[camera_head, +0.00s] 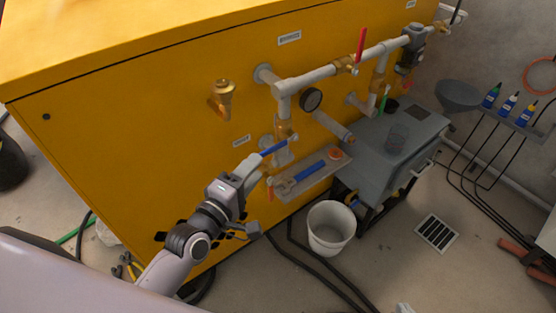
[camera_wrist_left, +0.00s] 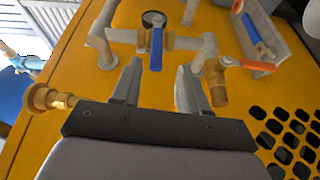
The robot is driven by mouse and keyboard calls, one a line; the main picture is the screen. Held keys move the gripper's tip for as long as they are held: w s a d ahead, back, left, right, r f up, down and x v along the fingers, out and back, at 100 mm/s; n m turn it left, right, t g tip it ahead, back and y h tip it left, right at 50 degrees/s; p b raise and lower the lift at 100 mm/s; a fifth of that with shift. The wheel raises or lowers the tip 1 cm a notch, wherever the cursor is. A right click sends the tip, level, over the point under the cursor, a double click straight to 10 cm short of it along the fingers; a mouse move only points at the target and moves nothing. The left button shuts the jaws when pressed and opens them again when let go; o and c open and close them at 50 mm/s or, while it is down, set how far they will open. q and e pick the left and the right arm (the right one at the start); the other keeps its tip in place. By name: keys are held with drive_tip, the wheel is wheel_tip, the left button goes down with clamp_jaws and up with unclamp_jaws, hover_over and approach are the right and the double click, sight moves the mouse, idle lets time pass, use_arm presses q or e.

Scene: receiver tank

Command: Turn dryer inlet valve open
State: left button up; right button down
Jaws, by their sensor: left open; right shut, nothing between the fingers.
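A blue lever valve (camera_head: 273,148) sits on the vertical pipe at the yellow cabinet's front. Its lever lies crosswise to that pipe; it also shows in the left wrist view (camera_wrist_left: 156,48). My left gripper (camera_head: 262,164) is close to this lever. In the left wrist view my left gripper (camera_wrist_left: 157,75) is open, with the blue lever just beyond the gap between its fingertips and nothing held. A red lever valve (camera_head: 361,45) on the upper pipe has its lever pointing up, across the pipe. No readable label shows which valve is the dryer inlet. My right gripper is out of view.
A tray (camera_head: 330,172) with a blue-handled wrench (camera_head: 310,170) juts out right of the valve. An orange-handled valve (camera_wrist_left: 258,64) lies right of my fingers. A brass fitting (camera_head: 223,95), pressure gauge (camera_head: 311,99), white bucket (camera_head: 330,235) and grey box (camera_head: 370,165) stand around.

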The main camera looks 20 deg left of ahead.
sight(268, 153)
use_arm(q)
drive_tip(key=shift+w+d+r+n, duration=0.25)
drive_tip(key=shift+w+d+n, duration=0.05)
drive_tip(key=shift+n, duration=0.1)
drive_tip(key=shift+b+x, duration=0.45)
drive_tip(key=shift+x, duration=2.9)
clamp_jaws()
